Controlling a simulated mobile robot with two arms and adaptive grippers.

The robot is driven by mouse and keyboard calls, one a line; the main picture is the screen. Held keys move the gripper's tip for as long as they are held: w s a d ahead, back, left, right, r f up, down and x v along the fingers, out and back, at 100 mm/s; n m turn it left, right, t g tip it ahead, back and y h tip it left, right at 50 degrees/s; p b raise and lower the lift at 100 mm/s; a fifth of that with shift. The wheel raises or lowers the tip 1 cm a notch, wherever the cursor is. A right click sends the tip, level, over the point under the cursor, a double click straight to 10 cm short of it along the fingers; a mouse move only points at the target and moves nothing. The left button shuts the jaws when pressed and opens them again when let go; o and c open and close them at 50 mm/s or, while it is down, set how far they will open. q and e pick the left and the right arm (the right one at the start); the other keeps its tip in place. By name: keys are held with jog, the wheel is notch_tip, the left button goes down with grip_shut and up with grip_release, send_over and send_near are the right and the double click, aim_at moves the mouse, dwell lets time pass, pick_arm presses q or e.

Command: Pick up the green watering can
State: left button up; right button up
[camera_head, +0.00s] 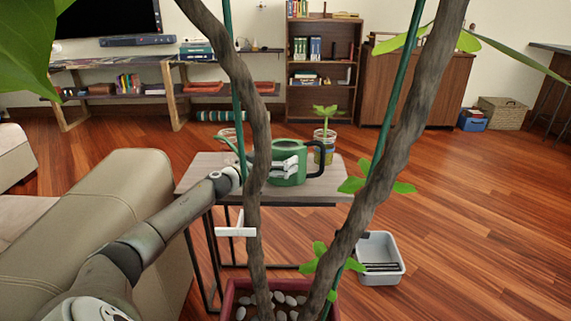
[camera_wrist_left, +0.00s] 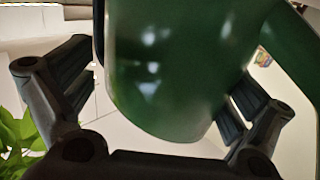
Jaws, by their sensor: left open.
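The green watering can (camera_head: 288,149) stands on a small side table (camera_head: 196,172) in the head view, its handle to the right. A tree trunk in front hides part of its left side. My left gripper (camera_head: 285,168) reaches in from the left, behind the trunk, with its fingers at the can's near side. The fingers look open around the body; contact is not clear. My right gripper is not in view.
Twin trunks (camera_head: 406,120) rise from a pebble-filled pot (camera_head: 232,291) in front of the table. A glass with a seedling (camera_head: 325,146) stands right of the can. A beige sofa (camera_head: 115,195) is at left; a grey bin (camera_head: 382,278) sits on the floor at right.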

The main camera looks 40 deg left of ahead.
pick_arm(q)
jog(key=shift+c, duration=0.4)
jog(key=c, duration=1.1)
